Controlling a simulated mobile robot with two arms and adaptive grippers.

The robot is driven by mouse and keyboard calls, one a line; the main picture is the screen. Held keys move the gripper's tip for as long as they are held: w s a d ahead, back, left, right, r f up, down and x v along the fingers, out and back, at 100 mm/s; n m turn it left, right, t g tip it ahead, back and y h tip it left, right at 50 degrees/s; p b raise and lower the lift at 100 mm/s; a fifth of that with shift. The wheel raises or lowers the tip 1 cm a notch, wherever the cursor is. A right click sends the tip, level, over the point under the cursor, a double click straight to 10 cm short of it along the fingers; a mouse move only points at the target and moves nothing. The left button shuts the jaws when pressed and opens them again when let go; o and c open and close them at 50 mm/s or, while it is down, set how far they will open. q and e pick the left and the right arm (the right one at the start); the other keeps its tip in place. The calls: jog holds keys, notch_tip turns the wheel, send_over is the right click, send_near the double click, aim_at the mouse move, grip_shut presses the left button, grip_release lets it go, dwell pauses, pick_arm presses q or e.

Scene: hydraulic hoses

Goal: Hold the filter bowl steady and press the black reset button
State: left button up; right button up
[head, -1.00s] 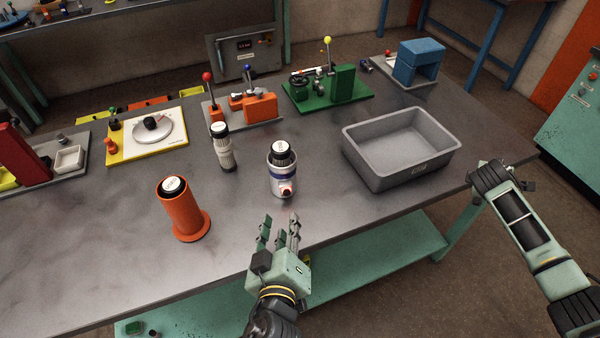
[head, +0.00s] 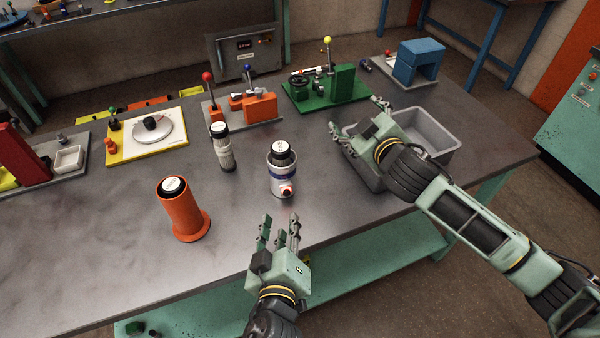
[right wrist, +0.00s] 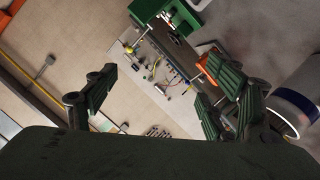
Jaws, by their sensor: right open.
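The likely filter bowl is a white upright cylinder (head: 283,181) with a blue band, a red-tipped port low on its front and a black cap (head: 281,149) on top. Part of a white and blue cylinder (right wrist: 292,108) shows at the right edge of the right wrist view. I cannot tell which black part is the reset button. My left gripper (head: 281,217) is open and empty, just in front of the cylinder and apart from it. My right gripper (head: 357,116) is open and empty, to the cylinder's right, over the grey bin's left side.
A grey bin (head: 436,128) stands partly behind my right arm. Green (head: 344,88) and orange (head: 260,106) lever stations and a white panel with black knob (head: 150,125) line the back.

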aim_at(289, 167)
jog(key=s+a+f+m+g+y, duration=0.1)
jog(key=s+a+f, duration=0.1)
jog(key=s+a, duration=0.1)
jog(key=s+a+f+m+g+y, duration=0.1)
jog(key=s+a+f+y, duration=0.1)
jog(key=a, duration=0.4)
jog(key=s+a+f+m+y, duration=0.1)
jog(key=s+a+f, duration=0.2)
jog(key=s+a, duration=0.1)
jog(key=shift+a+f+m+g+y, duration=0.15)
jog(key=shift+a+m+g+y, duration=0.25)
jog(key=shift+a, duration=0.3)
jog(key=shift+w+a+f, duration=0.1)
jog(key=shift+a+f, duration=0.05)
jog(key=shift+a, duration=0.1)
jog(key=x, duration=0.7)
jog(key=shift+w+f, duration=0.1)
jog(key=shift+c, duration=0.6)
jog(key=c, duration=1.3)
pick_arm(q)
grip_shut()
